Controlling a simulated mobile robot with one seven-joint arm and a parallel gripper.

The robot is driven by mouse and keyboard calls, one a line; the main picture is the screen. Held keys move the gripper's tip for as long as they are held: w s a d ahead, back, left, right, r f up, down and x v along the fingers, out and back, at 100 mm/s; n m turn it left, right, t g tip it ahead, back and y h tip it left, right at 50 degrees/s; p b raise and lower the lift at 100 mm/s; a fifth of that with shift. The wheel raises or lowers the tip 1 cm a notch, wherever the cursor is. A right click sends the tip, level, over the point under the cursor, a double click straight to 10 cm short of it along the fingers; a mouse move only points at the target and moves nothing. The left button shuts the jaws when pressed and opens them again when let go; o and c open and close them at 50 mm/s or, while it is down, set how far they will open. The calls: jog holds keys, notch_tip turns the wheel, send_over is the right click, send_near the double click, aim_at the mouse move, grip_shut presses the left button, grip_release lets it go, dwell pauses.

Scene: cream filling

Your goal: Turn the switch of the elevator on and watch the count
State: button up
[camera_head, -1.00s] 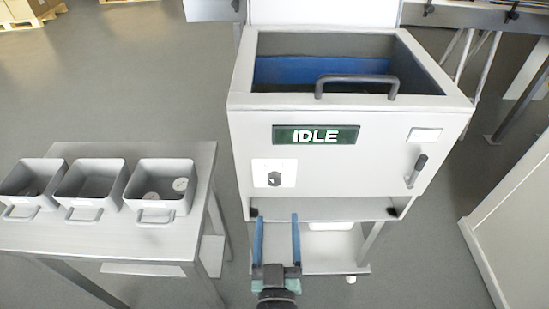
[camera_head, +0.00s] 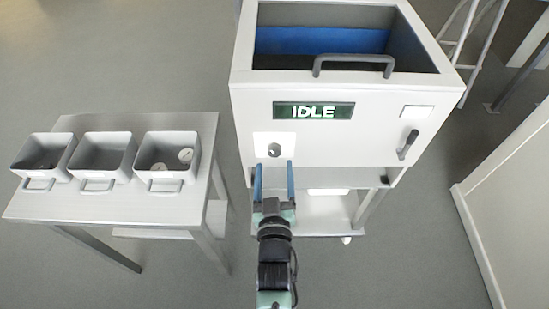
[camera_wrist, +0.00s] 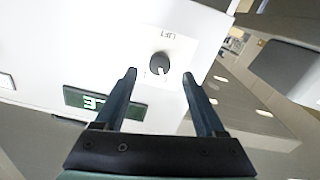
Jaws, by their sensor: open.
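The elevator's switch is a dark round knob (camera_head: 274,150) on a white plate on the front of the white machine (camera_head: 375,122). In the wrist view the knob (camera_wrist: 159,64) sits under the word LIFT, with a white pointer mark on it. The green display (camera_head: 313,111) above it reads IDLE; part of the display (camera_wrist: 100,101) shows in the wrist view. My gripper (camera_head: 273,165) is open and empty. Its two blue fingers (camera_wrist: 159,82) point at the knob, one to each side in the picture, apparently short of it and not touching.
A metal table (camera_head: 207,135) at left holds three grey bins (camera_head: 100,165); the right one has round pieces in it. A black lever (camera_head: 407,144) is on the machine's right front, and a handle (camera_head: 353,61) on its top edge. A white panel (camera_head: 510,205) stands at right.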

aim_at(274, 154)
jog(key=shift+w, duration=1.85)
jog(key=shift+c, duration=0.2)
grip_shut()
